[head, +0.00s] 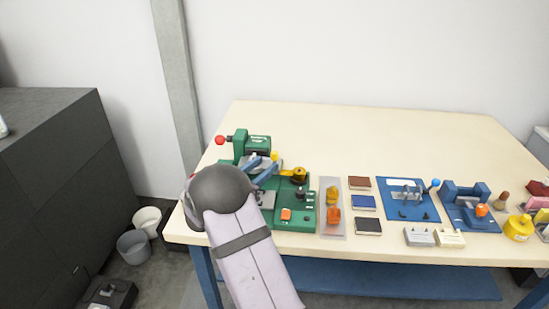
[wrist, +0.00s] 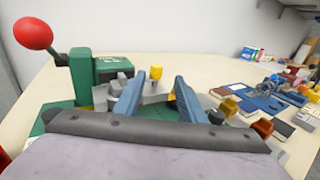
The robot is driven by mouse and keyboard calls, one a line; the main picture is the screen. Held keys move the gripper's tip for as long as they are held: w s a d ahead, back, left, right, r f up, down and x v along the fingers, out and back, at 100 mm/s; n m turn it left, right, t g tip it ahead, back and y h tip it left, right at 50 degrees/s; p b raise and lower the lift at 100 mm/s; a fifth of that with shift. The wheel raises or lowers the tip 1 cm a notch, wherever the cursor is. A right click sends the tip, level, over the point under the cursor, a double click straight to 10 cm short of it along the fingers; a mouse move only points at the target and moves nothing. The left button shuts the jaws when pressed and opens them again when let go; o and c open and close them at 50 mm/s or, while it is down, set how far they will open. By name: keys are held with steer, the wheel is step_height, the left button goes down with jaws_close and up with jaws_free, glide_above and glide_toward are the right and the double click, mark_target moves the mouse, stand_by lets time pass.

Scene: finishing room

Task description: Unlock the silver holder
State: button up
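A silver-grey metal holder with a flat plate (wrist: 154,98) sits in a green fixture (wrist: 120,68) and carries a yellow knob (wrist: 156,73). The knob also shows in the head view (head: 274,156). A lever with a red ball (wrist: 33,33) sticks out at the fixture's left; the ball shows in the head view too (head: 220,140). My gripper (wrist: 159,87) is open, its two blue fingers apart, with the knob seen between and beyond them. I cannot tell whether they touch anything. My arm hides part of the fixture in the head view.
Right of the green base are a clear tray (head: 333,233) with yellow and orange pieces, small coloured blocks (head: 363,202), a blue plate with a silver clamp (head: 405,192), and a blue fixture (head: 465,195). The table's back half (head: 370,130) is clear.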

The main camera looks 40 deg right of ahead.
mark_target(272, 156)
steer(key=shift+w, duration=0.35)
steer(key=shift+p+x, duration=0.95)
steer(key=shift+x, duration=2.65)
steer(key=shift+r, duration=0.1)
jaws_close()
